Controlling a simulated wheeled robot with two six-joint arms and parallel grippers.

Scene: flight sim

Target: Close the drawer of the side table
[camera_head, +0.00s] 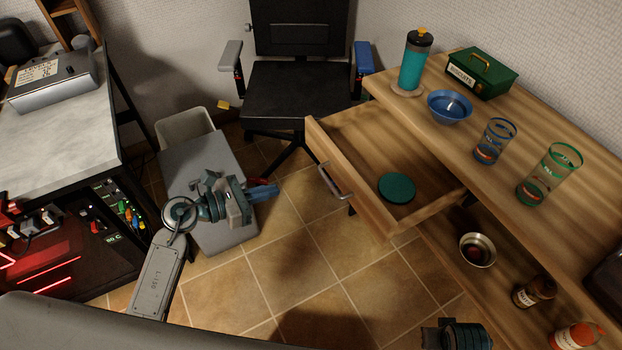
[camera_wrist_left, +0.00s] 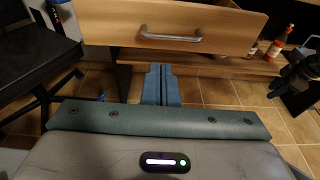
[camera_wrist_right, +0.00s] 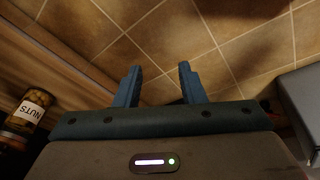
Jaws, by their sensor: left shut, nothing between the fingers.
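The wooden side table (camera_head: 442,122) stands at the right in the head view. Its drawer (camera_head: 358,180) is pulled well out, with a metal handle (camera_head: 335,182) on its front and a round teal lid-like disc (camera_head: 397,187) inside. My left gripper (camera_head: 268,192) is shut and empty, left of the drawer front and apart from it. In the left wrist view, the handle (camera_wrist_left: 171,34) is ahead of and above the shut fingers (camera_wrist_left: 161,84). My right gripper (camera_wrist_right: 158,84) is open and empty over the tiled floor; in the head view only part of the right arm shows at the bottom.
A black office chair (camera_head: 293,90) stands behind the drawer. A grey box or cabinet (camera_head: 205,170) and a workbench (camera_head: 62,125) are at the left. A bowl (camera_head: 450,107), tumbler (camera_head: 415,62) and glasses (camera_head: 495,142) stand on the table top. Tiled floor before the drawer is clear.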

